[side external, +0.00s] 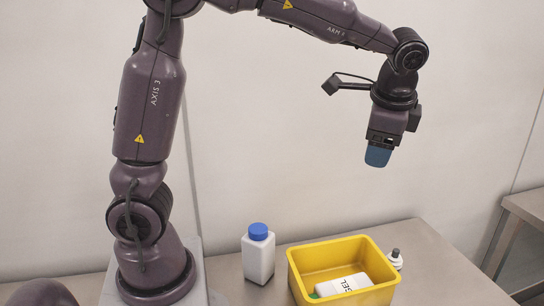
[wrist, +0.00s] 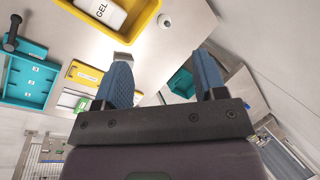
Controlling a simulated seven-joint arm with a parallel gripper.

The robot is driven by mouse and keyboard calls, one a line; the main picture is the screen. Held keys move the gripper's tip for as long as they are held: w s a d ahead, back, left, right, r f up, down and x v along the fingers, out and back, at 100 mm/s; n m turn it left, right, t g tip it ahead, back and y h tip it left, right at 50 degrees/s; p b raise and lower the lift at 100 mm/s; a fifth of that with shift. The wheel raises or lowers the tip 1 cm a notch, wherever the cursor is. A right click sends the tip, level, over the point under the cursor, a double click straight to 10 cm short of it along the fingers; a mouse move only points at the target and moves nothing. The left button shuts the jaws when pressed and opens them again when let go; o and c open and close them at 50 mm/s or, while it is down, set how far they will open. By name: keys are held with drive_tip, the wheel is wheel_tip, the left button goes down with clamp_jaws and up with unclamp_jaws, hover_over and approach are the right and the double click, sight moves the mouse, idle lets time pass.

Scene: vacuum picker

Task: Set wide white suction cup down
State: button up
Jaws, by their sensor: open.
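The white suction cup (side external: 395,260) with a dark fitting on top stands upright on the metal table, just right of the yellow crate. It also shows in the wrist view (wrist: 164,21), near the top middle, apart from the crate. My gripper (side external: 377,158) is high above the table, over the crate's right part, with its blue fingers pointing down. In the wrist view my gripper (wrist: 163,57) has its two blue fingers wide apart and nothing between them. The cup is well clear of the fingers.
The yellow crate (side external: 294,272) holds a white bottle marked GEL (side external: 345,284). A white bottle with a blue cap (side external: 258,255) stands left of it. The wrist view shows a teal tray (wrist: 30,78) at left and another teal bin (wrist: 181,83). The table right of the cup is clear.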

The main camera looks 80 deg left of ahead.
drive_tip(key=s+d+n+t+h, duration=0.2)
drive_tip(key=s+n+t+h, duration=0.2)
drive_tip(key=s, duration=1.5)
drive_tip(key=shift+s+n, duration=0.4)
drive_tip(key=shift+n, duration=1.2)
drive_tip(key=shift+r, duration=0.15)
